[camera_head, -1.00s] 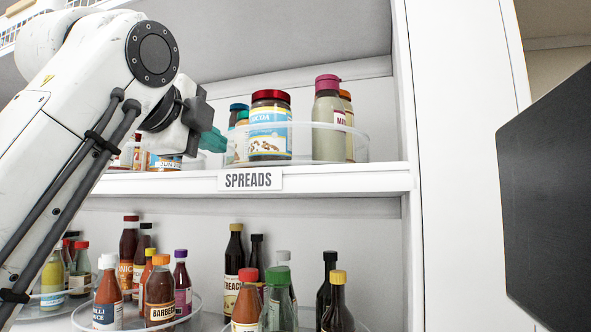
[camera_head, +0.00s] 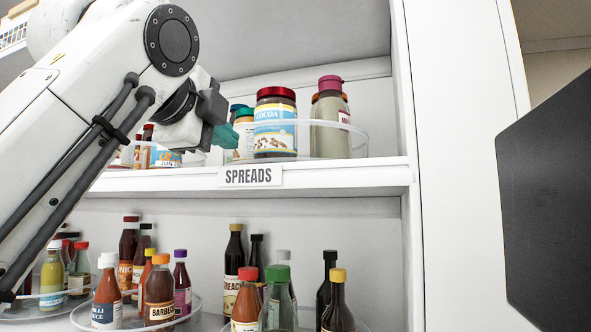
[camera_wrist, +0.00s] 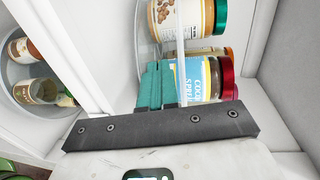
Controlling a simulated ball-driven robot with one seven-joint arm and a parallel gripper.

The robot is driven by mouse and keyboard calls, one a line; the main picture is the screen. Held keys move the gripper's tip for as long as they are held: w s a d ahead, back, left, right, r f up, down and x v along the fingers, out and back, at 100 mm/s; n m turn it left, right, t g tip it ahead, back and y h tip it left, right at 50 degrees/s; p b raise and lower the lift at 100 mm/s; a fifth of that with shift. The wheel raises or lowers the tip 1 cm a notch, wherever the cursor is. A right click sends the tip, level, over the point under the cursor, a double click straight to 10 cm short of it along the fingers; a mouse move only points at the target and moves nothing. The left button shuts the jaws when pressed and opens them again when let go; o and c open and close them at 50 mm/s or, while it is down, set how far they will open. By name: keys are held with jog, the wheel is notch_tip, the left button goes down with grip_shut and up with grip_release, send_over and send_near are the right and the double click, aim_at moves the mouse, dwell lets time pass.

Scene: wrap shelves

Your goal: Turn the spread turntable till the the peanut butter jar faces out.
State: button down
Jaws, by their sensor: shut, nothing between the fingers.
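The spread turntable (camera_head: 361,142) is a clear-rimmed disc on the upper shelf above the SPREADS label. A cocoa jar (camera_head: 275,128) with a red lid stands at its front, also in the wrist view (camera_wrist: 193,78). A green-lidded jar (camera_head: 243,140) is left of it; the wrist view shows a green-lidded jar (camera_wrist: 180,15) with nuts on its label. A magenta-lidded jar (camera_head: 330,125) stands at the right, an orange-lidded one mostly behind it. I cannot read which is peanut butter. My gripper (camera_head: 232,138) is shut and empty, its teal fingers at the turntable's left side, close to the rim and jars.
The shelf's SPREADS label (camera_head: 250,176) is below the turntable. Another turntable (camera_wrist: 22,108) with jars sits to the left. Bottles crowd the lower shelf. An upright panel (camera_head: 403,100) bounds the shelf at right, and a dark panel (camera_head: 550,200) stands further right.

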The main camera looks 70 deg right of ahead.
aim_at(288, 138)
dwell(0.3)
jog(key=shift+s+a+b, duration=0.15)
jog(key=shift+s+b, duration=0.35)
jog(key=shift+s, duration=0.75)
jog(key=shift+s+a+b, duration=0.25)
jog(key=shift+s+b, duration=0.2)
jog(key=shift+s, duration=0.55)
jog(key=shift+s+d+b, duration=0.15)
jog(key=shift+s+b, duration=0.35)
jog(key=shift+s, duration=0.6)
jog(key=shift+s+d+b, duration=0.1)
jog(key=shift+s+b, duration=0.4)
jog(key=shift+s, duration=0.65)
